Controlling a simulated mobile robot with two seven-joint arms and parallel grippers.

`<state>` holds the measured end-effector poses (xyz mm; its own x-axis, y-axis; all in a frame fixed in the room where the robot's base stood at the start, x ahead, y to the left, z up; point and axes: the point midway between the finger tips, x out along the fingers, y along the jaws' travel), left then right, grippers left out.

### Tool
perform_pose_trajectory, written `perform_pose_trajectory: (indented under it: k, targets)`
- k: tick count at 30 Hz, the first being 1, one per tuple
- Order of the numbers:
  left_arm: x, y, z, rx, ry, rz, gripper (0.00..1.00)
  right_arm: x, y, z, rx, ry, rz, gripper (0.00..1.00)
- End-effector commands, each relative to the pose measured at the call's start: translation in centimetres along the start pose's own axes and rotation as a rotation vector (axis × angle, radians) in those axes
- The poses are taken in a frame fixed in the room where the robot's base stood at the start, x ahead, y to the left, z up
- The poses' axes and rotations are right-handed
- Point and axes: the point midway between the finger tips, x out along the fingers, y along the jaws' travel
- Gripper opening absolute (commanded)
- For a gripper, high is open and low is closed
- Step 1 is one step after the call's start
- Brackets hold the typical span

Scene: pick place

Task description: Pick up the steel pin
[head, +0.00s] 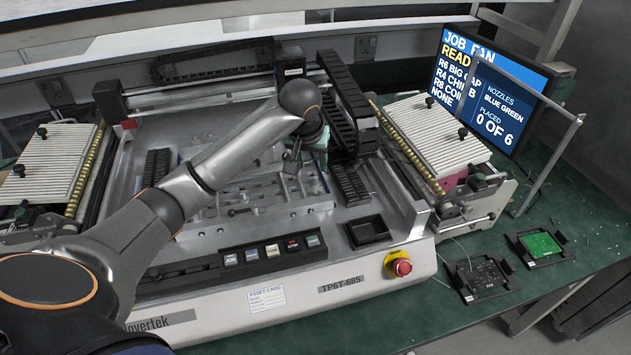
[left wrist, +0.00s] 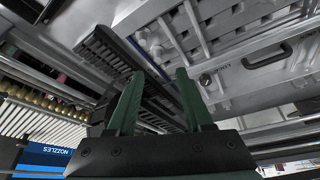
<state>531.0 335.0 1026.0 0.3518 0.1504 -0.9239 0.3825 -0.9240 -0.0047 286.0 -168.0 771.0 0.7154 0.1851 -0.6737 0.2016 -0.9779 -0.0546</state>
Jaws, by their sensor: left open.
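My left gripper (head: 292,162) is over the machine's metal bed, right of its middle, at the end of the arm that comes in from the left. In the left wrist view its two green fingers (left wrist: 160,76) stand apart with nothing between them. The grey bed (head: 195,218) carries several small metal rods and fittings. I cannot tell for certain which of them is the steel pin. The arm and gripper hide part of the bed. My right gripper is not in view.
A black cable chain (head: 343,100) rises close to the gripper. Ribbed feeder banks stand left (head: 52,160) and right (head: 437,137). An empty black tray (head: 368,231) sits at the front right of the machine, near a red stop button (head: 401,267). Circuit boards lie on the green bench.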

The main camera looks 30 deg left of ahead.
Motion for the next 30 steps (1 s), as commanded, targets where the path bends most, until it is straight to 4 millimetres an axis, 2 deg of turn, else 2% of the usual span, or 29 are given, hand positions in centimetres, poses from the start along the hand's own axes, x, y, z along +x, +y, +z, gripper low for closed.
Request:
perform_pose_trajectory:
  k: [3,8,16,20,26,30]
  targets:
    - [1.4,0.1,0.1,0.0,-0.002,0.0,0.51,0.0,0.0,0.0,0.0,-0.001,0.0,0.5]
    - [2.5,0.1,0.1,0.001,-0.002,0.001,0.51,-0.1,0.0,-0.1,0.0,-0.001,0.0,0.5]
    - [6.3,0.4,0.3,-0.001,-0.002,0.0,0.51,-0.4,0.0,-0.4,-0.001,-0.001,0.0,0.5]
    - [7.0,0.4,0.3,0.0,0.0,0.001,0.51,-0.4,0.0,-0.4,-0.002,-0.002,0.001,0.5]
    - [7.1,0.4,0.3,0.001,0.0,0.001,0.51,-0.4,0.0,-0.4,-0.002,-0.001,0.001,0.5]
    - [7.1,0.4,0.3,0.001,0.0,0.001,0.35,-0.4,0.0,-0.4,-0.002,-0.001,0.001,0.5]
